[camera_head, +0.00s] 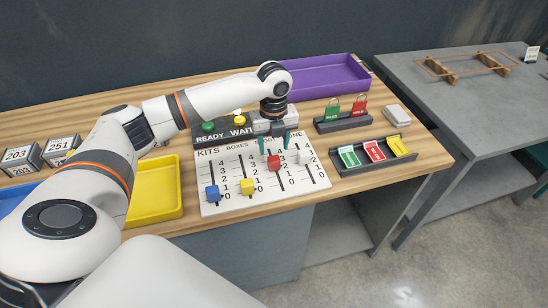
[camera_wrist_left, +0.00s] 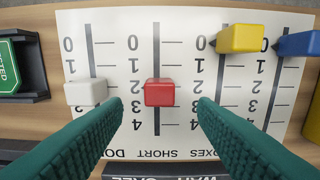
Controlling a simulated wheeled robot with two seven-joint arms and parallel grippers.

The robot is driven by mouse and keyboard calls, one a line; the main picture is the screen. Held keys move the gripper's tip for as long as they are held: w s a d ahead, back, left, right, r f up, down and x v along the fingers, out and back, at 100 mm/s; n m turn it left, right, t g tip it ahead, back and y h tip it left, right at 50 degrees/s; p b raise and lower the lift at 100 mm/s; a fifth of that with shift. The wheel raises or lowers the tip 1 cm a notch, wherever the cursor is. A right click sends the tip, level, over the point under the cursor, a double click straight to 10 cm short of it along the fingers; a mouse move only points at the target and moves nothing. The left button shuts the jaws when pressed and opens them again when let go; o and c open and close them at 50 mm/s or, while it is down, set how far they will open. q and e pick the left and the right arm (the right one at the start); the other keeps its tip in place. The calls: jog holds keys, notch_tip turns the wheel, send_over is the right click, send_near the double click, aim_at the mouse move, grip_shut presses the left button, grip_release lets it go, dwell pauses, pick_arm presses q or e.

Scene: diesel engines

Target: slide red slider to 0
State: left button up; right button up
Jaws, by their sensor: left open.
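The red slider (camera_head: 273,163) is a small block on the third vertical track of a white scale board (camera_head: 222,208). In the left wrist view the red slider (camera_wrist_left: 159,92) sits around marks 2 to 3, and the 0 mark is toward the top of that view. My left gripper (camera_head: 275,142) is open above the board, its green fingers pointing down. In the wrist view its fingertips (camera_wrist_left: 160,101) are spread on either side of the red slider, with gaps; contact does not show. My right gripper is not in view.
A white slider (camera_head: 304,157) stands on the track beside the red one. A yellow slider (camera_head: 246,186) and a blue slider (camera_head: 212,193) sit near 0. A yellow tray (camera_head: 172,211) is left of the board; a dark card holder (camera_head: 350,172) is right.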

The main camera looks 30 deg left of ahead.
aim_at(274, 159)
pick_arm(q)
notch_tip(274, 159, down, 7)
jog(key=shift+r+p, duration=0.1)
jog(key=shift+p, duration=0.35)
grip_shut()
jog(key=s+d+p, duration=0.4)
jog(key=p, duration=0.1)
jog(key=shift+d+r, duration=0.2)
jog(key=shift+d, duration=0.2)
jog(key=shift+f, duration=0.25)
